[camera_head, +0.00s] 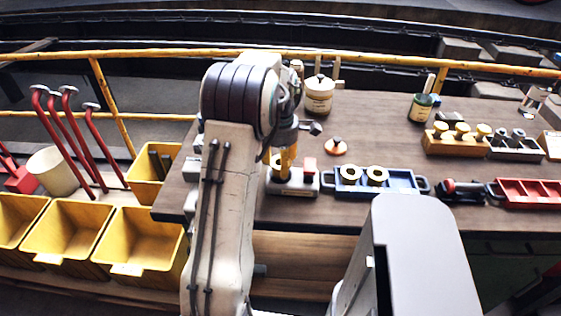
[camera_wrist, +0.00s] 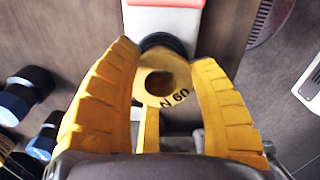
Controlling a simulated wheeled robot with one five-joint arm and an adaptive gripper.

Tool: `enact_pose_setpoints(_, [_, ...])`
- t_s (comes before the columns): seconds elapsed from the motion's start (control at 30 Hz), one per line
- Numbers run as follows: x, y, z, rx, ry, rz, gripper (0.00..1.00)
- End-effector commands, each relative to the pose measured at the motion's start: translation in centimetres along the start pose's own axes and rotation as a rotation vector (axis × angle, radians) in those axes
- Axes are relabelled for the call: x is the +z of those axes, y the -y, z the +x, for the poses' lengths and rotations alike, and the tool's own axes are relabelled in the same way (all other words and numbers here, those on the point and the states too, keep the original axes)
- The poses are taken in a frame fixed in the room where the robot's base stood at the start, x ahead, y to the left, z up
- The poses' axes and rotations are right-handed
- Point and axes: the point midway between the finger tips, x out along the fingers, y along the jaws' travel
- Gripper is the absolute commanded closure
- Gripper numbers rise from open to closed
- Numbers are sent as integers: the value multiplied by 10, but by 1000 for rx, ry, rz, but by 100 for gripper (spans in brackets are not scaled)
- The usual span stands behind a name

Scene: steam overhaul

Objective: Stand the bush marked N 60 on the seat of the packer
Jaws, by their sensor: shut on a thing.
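My gripper (camera_wrist: 165,58) has its yellow fingers on either side of a brass bush (camera_wrist: 172,93) marked N 60 and is shut on it. The bush's end face with a dark bore faces the wrist camera. Just beyond it in the wrist view is a dark round part (camera_wrist: 166,42) on a pale base with a red block; this looks like the packer. In the head view the packer's grey base (camera_head: 297,187) stands near the bench's front edge, with my gripper (camera_head: 284,160) directly above it. I cannot tell whether the bush touches the seat.
A blue tray (camera_head: 403,181) with two brass bushes (camera_head: 377,175) stands just right of the packer. An orange disc-like piece (camera_head: 336,147) lies behind it. Pots, a holder with brass pieces (camera_head: 455,147) and a red tray (camera_head: 527,194) are farther right. Yellow bins (camera_head: 68,234) are left.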

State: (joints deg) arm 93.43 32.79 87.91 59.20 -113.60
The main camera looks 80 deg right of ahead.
Motion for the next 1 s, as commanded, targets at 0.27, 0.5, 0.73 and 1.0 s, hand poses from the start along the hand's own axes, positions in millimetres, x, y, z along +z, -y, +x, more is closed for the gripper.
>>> enact_pose_setpoints(0.27, [0,0,5,1,1,0,82])
enact_pose_setpoints(0.5, [0,0,9,1,0,0,82])
enact_pose_setpoints(0.73, [0,0,10,1,0,0,82])
enact_pose_setpoints(1.0, [0,0,10,1,0,0,38])
